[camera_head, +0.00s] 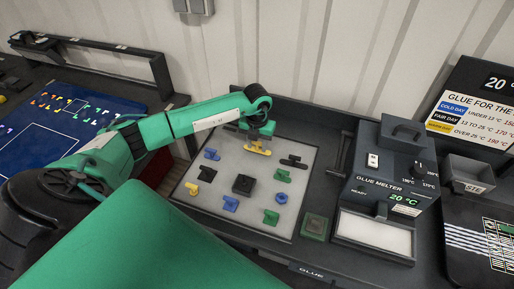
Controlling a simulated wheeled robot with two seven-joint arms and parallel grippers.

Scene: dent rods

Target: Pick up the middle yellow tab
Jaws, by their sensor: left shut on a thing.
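My left gripper (258,138) reaches in from the left over the far part of the pale board (232,232). It is shut on a yellow tab (257,149), whose lower part shows below the fingers. I cannot tell whether this tab touches the board or hangs just above it. Another yellow tab (193,188) lies near the board's left edge. My right gripper is not in view.
Blue, green and black tabs lie around a black block (243,185) on the board. The glue melter (390,180) stands to the right, beside a small green box (314,226). A blue panel (50,125) with small coloured pieces is at left.

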